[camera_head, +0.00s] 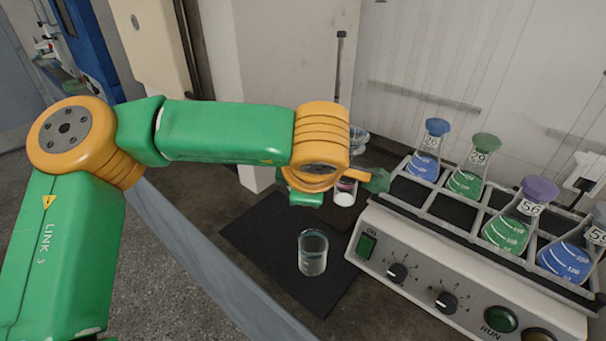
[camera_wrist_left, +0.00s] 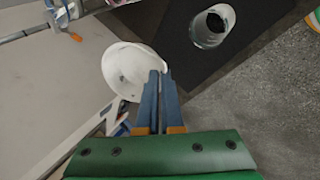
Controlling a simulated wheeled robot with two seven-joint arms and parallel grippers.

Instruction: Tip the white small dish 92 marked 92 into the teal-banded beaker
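A white small dish (camera_wrist_left: 126,72) shows in the left wrist view, its pale inside facing the camera; no number is readable on it. My left gripper (camera_wrist_left: 161,74) has its blue fingers close together at the dish's rim, and the rim appears pinched between them. In the head view my left gripper (camera_head: 376,181) is partly hidden by its wrist, and I cannot clearly make out the dish there. A clear beaker with a faint teal band (camera_head: 312,254) stands upright on the dark mat, below and left of the gripper. It also shows in the left wrist view (camera_wrist_left: 211,27), apart from the dish.
A shaker (camera_head: 415,270) with knobs stands to the right, its rack holding several numbered flasks. Another small vessel with white contents (camera_head: 345,193) stands behind the gripper, near an upright rod (camera_head: 339,70). The dark mat (camera_head: 265,235) is bare left of the beaker.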

